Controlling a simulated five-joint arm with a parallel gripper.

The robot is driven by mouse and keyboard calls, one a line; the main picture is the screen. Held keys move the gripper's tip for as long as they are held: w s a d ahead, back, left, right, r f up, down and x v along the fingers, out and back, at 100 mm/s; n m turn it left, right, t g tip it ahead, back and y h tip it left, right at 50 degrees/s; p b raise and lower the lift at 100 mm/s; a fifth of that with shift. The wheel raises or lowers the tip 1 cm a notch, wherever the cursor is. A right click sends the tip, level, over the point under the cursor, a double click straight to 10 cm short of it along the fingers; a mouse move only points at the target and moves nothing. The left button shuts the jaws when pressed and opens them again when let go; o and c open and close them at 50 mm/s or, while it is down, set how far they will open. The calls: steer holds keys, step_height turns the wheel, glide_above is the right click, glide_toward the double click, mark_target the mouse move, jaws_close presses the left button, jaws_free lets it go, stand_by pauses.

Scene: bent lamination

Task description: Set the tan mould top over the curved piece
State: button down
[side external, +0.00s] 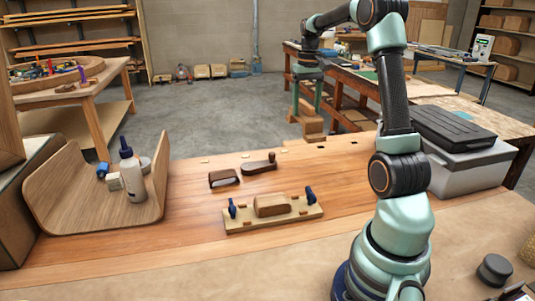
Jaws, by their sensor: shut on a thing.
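The mould base (285,217), a pale tan board, lies flat on the bench in the middle of the side external view. A brown curved piece (272,204) sits on it, between two small blue clamps (232,209) (310,195). My gripper (308,100) hangs downward, upper centre, and appears higher than the base and toward the back of the bench. It is shut on a tan stepped block (312,127), which looks like the mould top. The grip is small in the picture, and the block partly blends with the wooden furniture behind it.
A dark-topped block (223,178) and a wooden-handled tool (259,165) lie behind the base. A curved wooden sheet (60,190) with a glue bottle (133,173) stands at left. A grey toolbox (465,160) is at right.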

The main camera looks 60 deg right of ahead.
steer(key=shift+r, duration=0.45)
steer(key=shift+w+a+n, duration=0.15)
steer(key=shift+a+n, duration=0.15)
steer(key=shift+a, duration=0.1)
steer(key=shift+s+a+f+n, duration=0.15)
steer(key=shift+a+f+n, duration=2.1)
steer(key=shift+a+n, duration=0.7)
steer(key=shift+s+a+f+n, duration=0.1)
steer(key=shift+a+f+n, duration=2.35)
steer(key=shift+a, duration=0.8)
steer(key=shift+s+a+f+n, duration=0.15)
steer(key=shift+a+f+n, duration=1.85)
steer(key=shift+a+n, duration=1.05)
steer(key=shift+f, duration=1.95)
jaws_free()
